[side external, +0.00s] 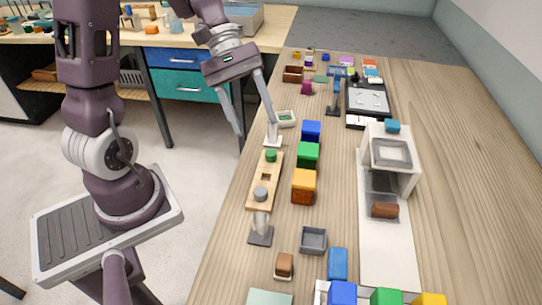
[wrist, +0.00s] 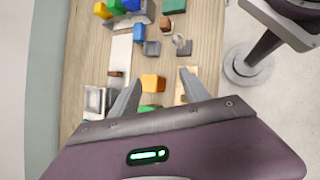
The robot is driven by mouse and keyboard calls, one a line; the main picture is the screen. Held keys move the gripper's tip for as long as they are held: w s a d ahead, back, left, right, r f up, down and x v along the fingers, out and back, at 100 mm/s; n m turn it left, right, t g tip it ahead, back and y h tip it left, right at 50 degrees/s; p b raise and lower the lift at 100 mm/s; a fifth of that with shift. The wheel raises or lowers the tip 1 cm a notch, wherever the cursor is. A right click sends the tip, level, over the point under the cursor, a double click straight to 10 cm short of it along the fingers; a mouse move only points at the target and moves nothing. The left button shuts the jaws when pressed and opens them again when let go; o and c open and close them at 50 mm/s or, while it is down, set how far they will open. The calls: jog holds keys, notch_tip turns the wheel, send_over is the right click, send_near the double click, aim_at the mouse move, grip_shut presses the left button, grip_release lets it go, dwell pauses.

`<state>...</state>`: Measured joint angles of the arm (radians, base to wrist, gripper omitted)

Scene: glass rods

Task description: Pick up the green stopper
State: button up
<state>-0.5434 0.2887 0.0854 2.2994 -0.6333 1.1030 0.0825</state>
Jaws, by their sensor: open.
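The green stopper (side external: 271,155) stands at the far end of a narrow wooden board (side external: 265,167) in the side view. A grey stopper (side external: 260,193) stands at the board's near end, with a dark square hole between them. My gripper (side external: 257,131) is open and empty, above and just beyond the green stopper, to its left. One finger hangs over the table's left edge region, the other near the stopper. In the wrist view my gripper (wrist: 160,77) has its fingers spread; part of the board (wrist: 180,99) shows beside the right finger, and the green stopper is hidden.
Blue (side external: 311,130), green (side external: 308,154) and orange (side external: 304,186) blocks stand right of the board. A clear vessel on a dark base (side external: 261,235) stands nearer. A small white-rimmed tray (side external: 286,119) lies beyond. A white shelf unit (side external: 405,160) stands right. The far right tabletop is clear.

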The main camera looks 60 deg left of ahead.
jog(key=w+a+f+n+t+h, duration=0.3)
jog(key=w+a+f+n+h, duration=0.1)
jog(key=a+f+n, duration=0.35)
jog(key=n+t, duration=0.4)
jog(key=n, duration=0.1)
send_near(267, 151)
jog(key=x, duration=0.2)
jog(key=shift+d+f, duration=0.15)
jog(key=shift+d, duration=0.1)
jog(key=x, duration=0.6)
jog(key=shift+w+d, duration=0.1)
jog(key=shift+w, duration=0.15)
jog(key=shift+w+d+f, duration=0.15)
jog(key=shift+d, duration=0.1)
grip_shut()
